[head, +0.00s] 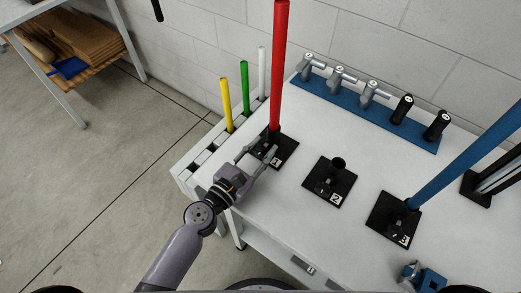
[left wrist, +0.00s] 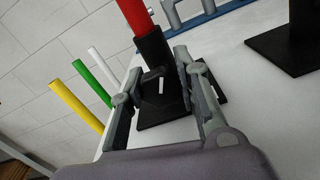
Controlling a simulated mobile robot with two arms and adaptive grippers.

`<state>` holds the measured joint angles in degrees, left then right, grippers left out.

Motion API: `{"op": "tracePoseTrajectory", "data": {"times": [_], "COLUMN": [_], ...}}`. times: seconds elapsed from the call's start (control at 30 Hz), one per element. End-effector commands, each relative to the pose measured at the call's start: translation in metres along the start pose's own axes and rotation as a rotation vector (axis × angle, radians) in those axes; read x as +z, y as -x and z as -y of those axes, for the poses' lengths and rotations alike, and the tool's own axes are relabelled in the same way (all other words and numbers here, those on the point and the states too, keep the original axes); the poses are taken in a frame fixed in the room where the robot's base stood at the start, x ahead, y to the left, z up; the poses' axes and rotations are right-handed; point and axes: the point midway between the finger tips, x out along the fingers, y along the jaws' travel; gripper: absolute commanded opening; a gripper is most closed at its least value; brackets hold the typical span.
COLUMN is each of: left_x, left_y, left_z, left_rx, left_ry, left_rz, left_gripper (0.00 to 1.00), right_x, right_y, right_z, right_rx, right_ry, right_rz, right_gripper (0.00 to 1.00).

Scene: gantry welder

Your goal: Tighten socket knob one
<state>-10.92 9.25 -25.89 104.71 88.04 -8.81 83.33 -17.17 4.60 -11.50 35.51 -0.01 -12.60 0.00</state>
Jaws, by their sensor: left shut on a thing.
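Socket one is a black base (head: 287,148) marked 1 on the white table, with a red rod (head: 279,65) standing upright in it. My left gripper (head: 261,153) reaches the front of this socket, with its fingers on either side of the knob area. In the left wrist view, the dark socket knob one (left wrist: 152,76) sticks out of the socket post between the two fingers (left wrist: 152,82). The left gripper is shut on it, though the finger contact is hard to see. The knob is mostly hidden in the head view. My right gripper is not in view.
Socket two (head: 330,184) stands empty, and socket three (head: 393,222) holds a leaning blue rod (head: 470,152). Yellow (head: 227,105), green (head: 245,88) and white (head: 262,72) rods stand at the left. A blue rack (head: 350,103) holds clamps and black handles behind.

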Motion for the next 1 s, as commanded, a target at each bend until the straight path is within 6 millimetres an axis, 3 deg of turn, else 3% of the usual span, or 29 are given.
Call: {"op": "tracePoseTrajectory", "data": {"times": [0.3, 0.8, 0.83, 1.0], "left_x": [-0.0006, -0.0004, -0.0004, -0.0004], "left_y": [0.0001, 0.0001, 0.0001, 0.0001], "left_z": [0.0007, 0.0006, 0.0007, 0.0006], "left_rx": [0.0, 0.0, 0.0, 0.0], "left_ry": [-0.126, -0.148, -0.147, -0.147], "left_rz": [-0.001, -0.001, -0.001, -0.001], "left_gripper": [0.02, 0.02, 0.3, 0.41], "right_x": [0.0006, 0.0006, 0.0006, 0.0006], "right_y": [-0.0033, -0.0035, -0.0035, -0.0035], "right_z": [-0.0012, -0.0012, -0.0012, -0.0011], "right_rx": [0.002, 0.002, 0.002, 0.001], "right_ry": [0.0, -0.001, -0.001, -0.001], "right_rz": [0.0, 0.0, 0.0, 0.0], "right_gripper": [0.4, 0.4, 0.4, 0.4]}}
